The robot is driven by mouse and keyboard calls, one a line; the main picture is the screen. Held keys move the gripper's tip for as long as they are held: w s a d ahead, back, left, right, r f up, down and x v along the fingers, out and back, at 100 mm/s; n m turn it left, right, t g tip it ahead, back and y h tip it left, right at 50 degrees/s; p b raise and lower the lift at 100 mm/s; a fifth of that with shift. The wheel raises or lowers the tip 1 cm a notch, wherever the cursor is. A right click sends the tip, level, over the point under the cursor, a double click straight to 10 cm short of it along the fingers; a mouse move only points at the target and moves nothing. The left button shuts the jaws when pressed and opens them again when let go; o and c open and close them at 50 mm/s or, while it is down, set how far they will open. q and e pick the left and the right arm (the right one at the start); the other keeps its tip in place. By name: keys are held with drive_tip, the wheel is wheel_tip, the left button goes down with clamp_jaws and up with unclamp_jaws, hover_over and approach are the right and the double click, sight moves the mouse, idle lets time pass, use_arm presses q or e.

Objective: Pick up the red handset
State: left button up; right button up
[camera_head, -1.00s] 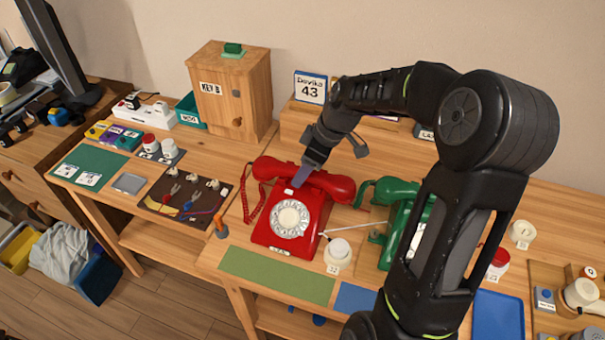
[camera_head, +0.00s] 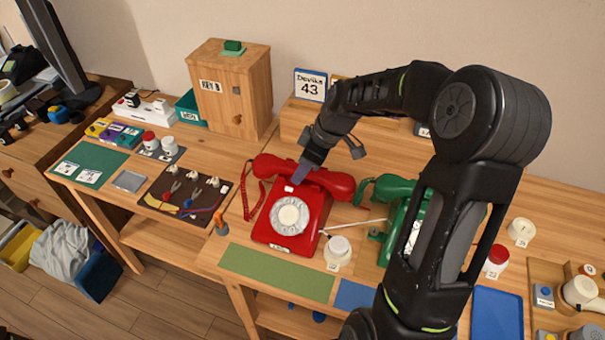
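The red handset (camera_head: 333,185) lies across the top of the red dial phone (camera_head: 311,212), in its cradle. My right gripper (camera_head: 302,173) points down at the middle of the handset. Its fingers overlap the handset's grip in the picture, and I cannot tell whether they are around it or touching it. The finger gap is not clear, so I cannot tell whether it is open or shut. The handset's middle is partly hidden by the gripper. My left gripper is not in view.
A green dial phone (camera_head: 389,188) stands to the right, partly behind my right arm. A green mat (camera_head: 275,273) lies in front of the red phone. A wooden cabinet (camera_head: 232,95) stands at the back left. A white cup-like object (camera_head: 338,247) sits beside the red phone.

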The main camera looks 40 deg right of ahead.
clamp_jaws()
idle(0.6)
wheel_tip(320, 180, up, 10)
drive_tip(key=shift+r+b, duration=0.1)
drive_tip(key=shift+b, duration=0.45)
idle(0.3)
